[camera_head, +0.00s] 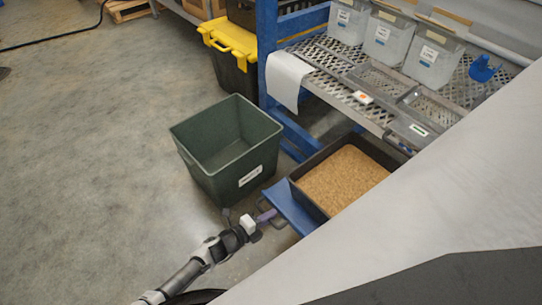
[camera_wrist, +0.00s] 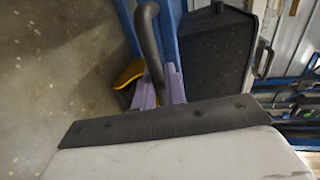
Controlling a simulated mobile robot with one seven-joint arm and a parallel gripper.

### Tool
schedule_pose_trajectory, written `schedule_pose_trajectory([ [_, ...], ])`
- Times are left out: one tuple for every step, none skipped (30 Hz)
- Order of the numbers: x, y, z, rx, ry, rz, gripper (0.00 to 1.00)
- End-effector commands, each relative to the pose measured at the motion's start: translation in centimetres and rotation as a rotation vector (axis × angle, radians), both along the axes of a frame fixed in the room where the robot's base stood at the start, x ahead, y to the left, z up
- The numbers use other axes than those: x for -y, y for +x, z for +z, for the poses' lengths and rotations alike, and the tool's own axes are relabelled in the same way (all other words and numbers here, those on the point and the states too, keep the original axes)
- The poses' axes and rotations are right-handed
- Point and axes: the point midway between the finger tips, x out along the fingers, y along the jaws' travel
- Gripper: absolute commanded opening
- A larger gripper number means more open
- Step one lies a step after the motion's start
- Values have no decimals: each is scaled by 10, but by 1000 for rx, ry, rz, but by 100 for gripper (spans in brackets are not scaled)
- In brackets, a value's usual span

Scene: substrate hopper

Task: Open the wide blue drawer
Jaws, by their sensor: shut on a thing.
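The wide blue drawer (camera_head: 293,208) stands out from under the perforated bench, its blue front at the lower middle of the head view. Inside it is a black-walled tray filled with tan granular substrate (camera_head: 343,180). My gripper (camera_head: 266,216) is at the drawer's front, its purple fingers at the dark handle. In the wrist view the purple fingers of my gripper (camera_wrist: 160,90) are shut on the dark curved handle bar (camera_wrist: 148,42). My own white and grey body hides the drawer's right side in the head view.
A dark green open bin (camera_head: 228,150) stands on the floor just left of the drawer. A black bin with a yellow lid (camera_head: 230,42) is behind it. Several clear bins (camera_head: 390,40) stand on the bench (camera_head: 335,85). The floor at left is clear.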

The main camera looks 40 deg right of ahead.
Motion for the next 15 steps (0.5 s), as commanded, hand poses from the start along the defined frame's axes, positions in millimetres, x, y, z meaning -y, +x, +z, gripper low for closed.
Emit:
schedule_pose_trajectory([
  [-2, 1, 0, 0, 1, 4, 0],
  [-3, 1, 0, 0, 1, 4, 0],
  [-4, 1, 0, 0, 1, 4, 0],
  [-4, 1, 0, 1, 1, 3, 0],
  [-4, 1, 0, 1, 1, 3, 0],
  [-5, 1, 0, 1, 1, 3, 0],
  [-5, 1, 0, 1, 1, 3, 0],
  [-5, 1, 0, 1, 1, 3, 0],
  [-5, 1, 0, 0, 1, 2, 0],
  [-6, 1, 0, 1, 1, 2, 0],
  [-6, 1, 0, 1, 1, 2, 0],
  [-6, 1, 0, 1, 1, 2, 0],
  [-6, 1, 0, 1, 1, 2, 0],
  [-6, 1, 0, 1, 1, 2, 0],
  [-6, 1, 0, 1, 1, 2, 0],
])
